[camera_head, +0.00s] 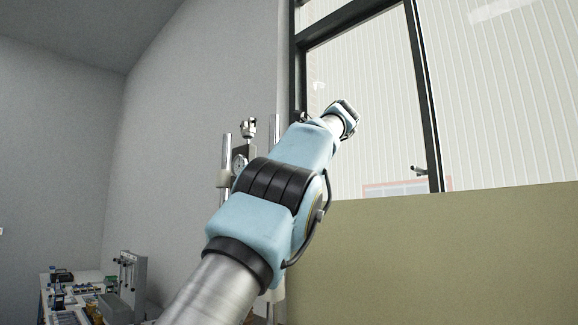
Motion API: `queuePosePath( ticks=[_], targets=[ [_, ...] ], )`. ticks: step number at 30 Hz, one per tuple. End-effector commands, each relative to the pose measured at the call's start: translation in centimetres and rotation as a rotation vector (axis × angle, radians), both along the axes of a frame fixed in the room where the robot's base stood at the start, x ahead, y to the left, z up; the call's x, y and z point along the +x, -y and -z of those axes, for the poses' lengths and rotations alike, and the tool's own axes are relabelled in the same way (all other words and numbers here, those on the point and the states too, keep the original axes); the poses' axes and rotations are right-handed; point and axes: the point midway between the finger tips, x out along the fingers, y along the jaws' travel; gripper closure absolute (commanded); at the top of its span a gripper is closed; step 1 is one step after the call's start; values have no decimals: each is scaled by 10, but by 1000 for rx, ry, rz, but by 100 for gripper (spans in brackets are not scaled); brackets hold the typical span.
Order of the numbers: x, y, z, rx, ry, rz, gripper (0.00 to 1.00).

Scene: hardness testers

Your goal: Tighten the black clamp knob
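My light-blue and silver arm reaches up from the bottom across the middle of the view. My gripper is not visible. The arm covers most of the tester's middle and lower parts. I cannot make out the black clamp knob for certain.
At the lower left, a table (45,287) holds several small items and a grey stand (132,283). A dark-framed window (430,100) is behind the arm on the right, above a plain tan panel (440,255). A grey wall (190,110) fills the left.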

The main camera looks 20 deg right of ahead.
Motion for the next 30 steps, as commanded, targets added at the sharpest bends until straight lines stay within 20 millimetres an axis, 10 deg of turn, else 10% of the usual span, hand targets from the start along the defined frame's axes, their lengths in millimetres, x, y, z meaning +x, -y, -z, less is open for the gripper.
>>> queuePosePath(
  ticks=[23,24,30],
  targets=[
    [1,0,2,32,-21,-2,100],
    [0,0,2,32,-21,-1,59],
    [0,0,1,32,-18,-1,36]
  ],
)
